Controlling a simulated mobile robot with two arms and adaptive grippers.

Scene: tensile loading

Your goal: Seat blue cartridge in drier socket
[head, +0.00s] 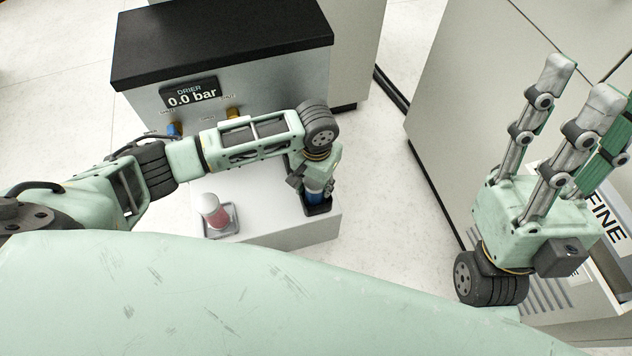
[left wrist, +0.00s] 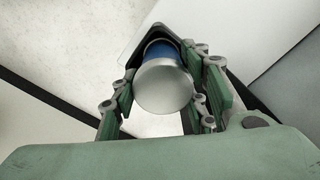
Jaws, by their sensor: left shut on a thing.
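The blue cartridge (head: 315,197) stands roughly upright at the dark holder (head: 319,210) on the right end of the white bench. My left gripper (head: 316,184) is above it, pointing down, with its fingers shut around it. In the left wrist view the cartridge's silver end (left wrist: 165,88) faces the camera between the fingers, with a blue band behind it and the dark holder rim around its far end. I cannot tell whether it rests fully in the holder. My right gripper (head: 592,88) is open and empty, fingers pointing up at the right.
A drier (head: 220,75) with a black top and a 0.0 bar display (head: 191,94) stands behind the white bench (head: 270,232). A white-capped red cartridge (head: 214,212) stands in a clear-grey holder at the left. A large grey cabinet (head: 465,100) stands at the right.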

